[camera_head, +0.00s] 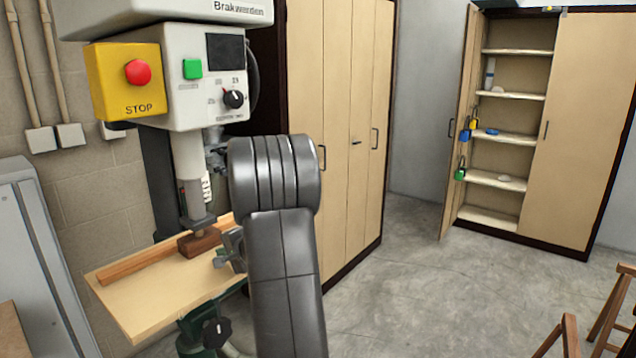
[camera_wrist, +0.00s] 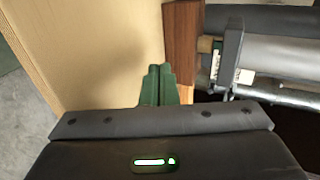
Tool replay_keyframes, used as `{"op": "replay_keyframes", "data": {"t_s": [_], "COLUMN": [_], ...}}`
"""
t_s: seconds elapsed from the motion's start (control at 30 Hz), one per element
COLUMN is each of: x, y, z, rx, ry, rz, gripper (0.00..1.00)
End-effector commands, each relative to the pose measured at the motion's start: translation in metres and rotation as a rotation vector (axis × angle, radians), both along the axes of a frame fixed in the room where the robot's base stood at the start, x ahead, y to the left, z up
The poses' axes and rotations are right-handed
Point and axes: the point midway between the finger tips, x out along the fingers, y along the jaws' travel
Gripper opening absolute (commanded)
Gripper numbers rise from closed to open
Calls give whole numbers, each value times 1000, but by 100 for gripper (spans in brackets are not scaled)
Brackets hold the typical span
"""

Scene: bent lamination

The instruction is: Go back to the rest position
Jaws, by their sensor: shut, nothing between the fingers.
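My gripper (camera_wrist: 160,70) shows in the wrist view with its green fingertips side by side and nothing between them. In the head view my gripper (camera_head: 220,260) is beside the drill press, just above the right part of its wooden table (camera_head: 150,302). A dark brown wood block (camera_head: 199,243) lies on that table under the drill's lower end. In the wrist view the brown wood (camera_wrist: 180,35) is just beyond and right of the fingertips. Whether they touch it I cannot tell. My grey arm hides part of the table's right side.
The drill press head (camera_head: 185,75) with its red stop button (camera_head: 138,72) hangs over the table. A grey metal cabinet (camera_head: 40,270) stands at left. A tall wooden cupboard (camera_head: 335,120) is close behind my arm. The concrete floor (camera_head: 400,270) to the right is mostly clear, with wooden stools (camera_head: 612,310) at the edge.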

Motion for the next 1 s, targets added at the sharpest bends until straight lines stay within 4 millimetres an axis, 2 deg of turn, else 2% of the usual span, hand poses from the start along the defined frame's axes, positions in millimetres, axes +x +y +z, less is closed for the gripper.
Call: {"op": "replay_keyframes", "data": {"t_s": [0.1,0.3,0.77,1.0], "x": [-11,-21,-22,-21], "y": [-15,-26,-29,-47], "z": [-1,0,-1,-4], "rx": [0,0,-1,-5], "ry": [1,0,2,18], "rz": [0,0,-1,-27], "gripper": [0,0,0,0]}}
